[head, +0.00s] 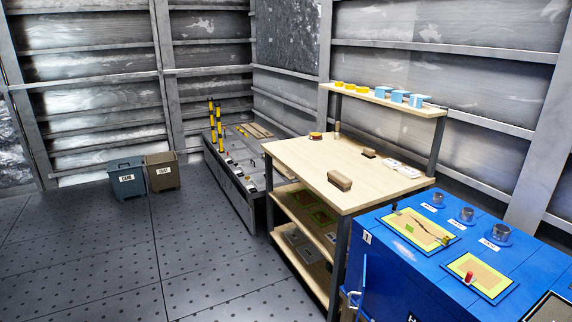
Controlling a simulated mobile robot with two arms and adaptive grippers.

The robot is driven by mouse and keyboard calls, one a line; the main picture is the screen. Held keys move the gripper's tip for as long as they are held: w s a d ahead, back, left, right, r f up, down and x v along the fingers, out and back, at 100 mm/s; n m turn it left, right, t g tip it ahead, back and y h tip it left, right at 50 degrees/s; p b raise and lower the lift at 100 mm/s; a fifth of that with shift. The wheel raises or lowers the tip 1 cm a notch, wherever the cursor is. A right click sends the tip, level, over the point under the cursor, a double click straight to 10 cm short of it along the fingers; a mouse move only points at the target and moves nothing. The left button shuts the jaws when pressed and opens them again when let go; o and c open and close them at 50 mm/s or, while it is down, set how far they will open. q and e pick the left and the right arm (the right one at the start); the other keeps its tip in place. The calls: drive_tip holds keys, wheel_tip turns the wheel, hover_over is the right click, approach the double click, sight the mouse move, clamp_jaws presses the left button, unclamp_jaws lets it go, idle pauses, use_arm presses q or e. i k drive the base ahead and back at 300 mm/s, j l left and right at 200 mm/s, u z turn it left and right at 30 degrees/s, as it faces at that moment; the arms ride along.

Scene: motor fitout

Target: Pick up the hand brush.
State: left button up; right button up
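A brown, block-shaped object (340,181) lies near the front of the wooden workbench top (300,160). It may be the hand brush, but it is too small to be sure. A smaller dark brown piece (369,153) lies farther back on the same top, and I cannot tell what it is. Neither of my grippers is in the head view.
A blue cabinet (395,262) with yellowish trays and metal cups stands right of the workbench. A raised shelf (385,98) holds yellow and light blue items. A low grey bench (232,175) and two bins (127,182) stand behind. The floor at left is clear.

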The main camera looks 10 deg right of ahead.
sight(335, 178)
drive_tip(key=i+z, duration=0.4)
drive_tip(key=i+j+z, duration=0.25)
drive_tip(key=z, duration=0.15)
drive_tip(key=i+j+z, duration=0.8)
